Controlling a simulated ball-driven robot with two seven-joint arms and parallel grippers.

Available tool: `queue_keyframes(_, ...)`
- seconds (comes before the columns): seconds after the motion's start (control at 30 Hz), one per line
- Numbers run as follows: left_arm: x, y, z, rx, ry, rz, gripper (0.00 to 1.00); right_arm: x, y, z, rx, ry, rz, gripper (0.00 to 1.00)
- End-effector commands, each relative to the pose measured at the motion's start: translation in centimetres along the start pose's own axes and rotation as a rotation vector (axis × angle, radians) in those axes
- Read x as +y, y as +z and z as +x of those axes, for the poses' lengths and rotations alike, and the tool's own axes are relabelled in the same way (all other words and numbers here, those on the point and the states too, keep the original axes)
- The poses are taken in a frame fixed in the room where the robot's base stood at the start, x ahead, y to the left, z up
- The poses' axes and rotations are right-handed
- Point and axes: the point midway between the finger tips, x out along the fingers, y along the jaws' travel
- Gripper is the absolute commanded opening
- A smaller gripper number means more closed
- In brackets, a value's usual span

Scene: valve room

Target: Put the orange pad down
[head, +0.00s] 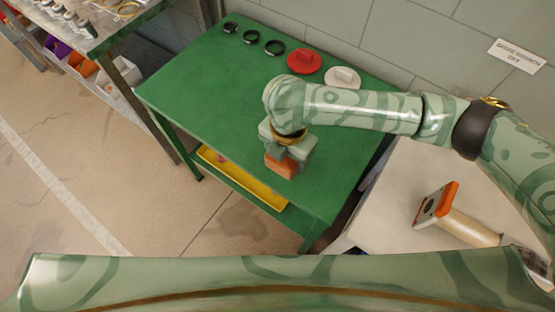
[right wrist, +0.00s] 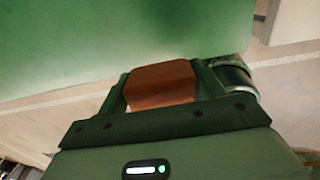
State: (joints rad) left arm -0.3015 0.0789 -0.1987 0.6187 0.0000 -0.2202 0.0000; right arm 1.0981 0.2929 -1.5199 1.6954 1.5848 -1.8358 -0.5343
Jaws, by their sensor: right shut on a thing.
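The orange pad (head: 281,165) is a small block in the jaws of my right gripper (head: 287,158), over the front part of the green table (head: 210,85). In the right wrist view the pad (right wrist: 160,83) sits between the two fingers of the right gripper (right wrist: 160,90), which is shut on it. The green table top (right wrist: 110,40) fills the upper left of that view. I cannot tell whether the pad touches the table. My left gripper is not in view.
Several black rings (head: 252,37), a red disc (head: 304,61) and a white disc (head: 342,77) lie along the table's back edge. A yellow tray (head: 245,180) is on the lower shelf. An orange-headed tool (head: 440,205) lies on a pale surface at right. The table's left half is clear.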

Motion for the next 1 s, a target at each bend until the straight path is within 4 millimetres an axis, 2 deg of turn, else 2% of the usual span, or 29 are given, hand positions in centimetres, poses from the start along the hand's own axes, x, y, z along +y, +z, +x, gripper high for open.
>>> queue_keyframes(0.03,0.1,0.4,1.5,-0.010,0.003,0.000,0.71,0.6,0.2,2.3,0.008,-0.007,0.001,0.46)
queue_keyframes(0.1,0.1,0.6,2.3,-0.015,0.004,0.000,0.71,1.6,0.7,3.4,0.006,-0.006,0.000,0.46)
queue_keyframes(0.37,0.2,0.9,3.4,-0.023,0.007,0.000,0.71,3.1,1.6,4.8,0.002,-0.004,0.001,0.46)
queue_keyframes(0.6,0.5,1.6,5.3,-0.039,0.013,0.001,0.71,3.5,1.8,8.5,0.004,-0.005,0.001,0.46)
queue_keyframes(0.97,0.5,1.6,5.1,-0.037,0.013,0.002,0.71,3.5,1.8,8.5,0.000,-0.002,0.001,0.46)
queue_keyframes(1.0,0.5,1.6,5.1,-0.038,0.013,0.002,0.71,3.5,1.8,8.6,0.000,-0.002,0.000,0.70)
